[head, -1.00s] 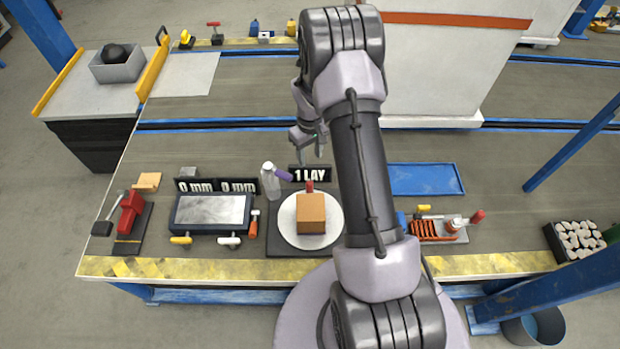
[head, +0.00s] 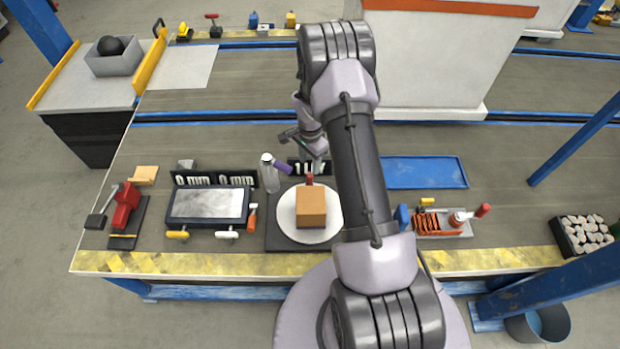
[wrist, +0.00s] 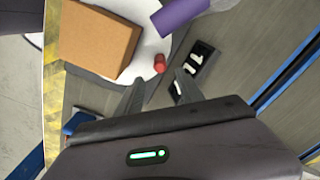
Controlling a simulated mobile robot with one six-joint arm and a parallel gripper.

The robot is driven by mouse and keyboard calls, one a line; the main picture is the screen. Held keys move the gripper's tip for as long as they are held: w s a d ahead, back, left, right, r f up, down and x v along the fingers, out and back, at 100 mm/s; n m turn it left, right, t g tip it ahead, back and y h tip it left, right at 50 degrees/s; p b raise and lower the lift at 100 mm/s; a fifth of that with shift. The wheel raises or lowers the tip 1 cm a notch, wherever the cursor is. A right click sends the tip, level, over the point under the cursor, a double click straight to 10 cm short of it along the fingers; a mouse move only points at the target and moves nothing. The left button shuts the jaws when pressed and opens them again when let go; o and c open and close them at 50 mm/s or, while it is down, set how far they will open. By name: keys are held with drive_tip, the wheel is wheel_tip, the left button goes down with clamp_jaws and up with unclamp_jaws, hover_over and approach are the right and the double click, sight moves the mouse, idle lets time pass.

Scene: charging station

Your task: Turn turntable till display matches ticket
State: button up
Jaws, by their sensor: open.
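The white round turntable (head: 287,228) sits on a dark square base and carries a brown box (head: 311,207). A small red peg (head: 310,179) stands at its back rim; the peg also shows in the wrist view (wrist: 160,63). Behind the turntable is a black display (head: 297,167), partly hidden by my arm; its white characters begin with 1 but are not fully readable. In the wrist view the display (wrist: 201,58) is seen at a slant. My gripper (wrist: 158,76) is open and empty, its fingertips close to the red peg, one on each side. I cannot make out a ticket.
A tool tray (head: 455,232) and an empty blue tray (head: 425,172) are at right.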

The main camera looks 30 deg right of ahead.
sight(310, 175)
wheel_tip(310, 175, down, 8)
drive_tip(key=shift+r+b, duration=0.1)
drive_tip(key=shift+b, duration=1.1)
drive_tip(key=shift+c, duration=0.3)
clamp_jaws()
drive_tip(key=shift+w+a+n, duration=0.3)
drive_tip(key=shift+a+n, duration=0.35)
drive_tip(key=shift+n, duration=0.15)
drive_tip(key=shift+w+a+n, duration=0.25)
drive_tip(key=shift+a+n, duration=0.35)
drive_tip(key=shift+n, duration=0.2)
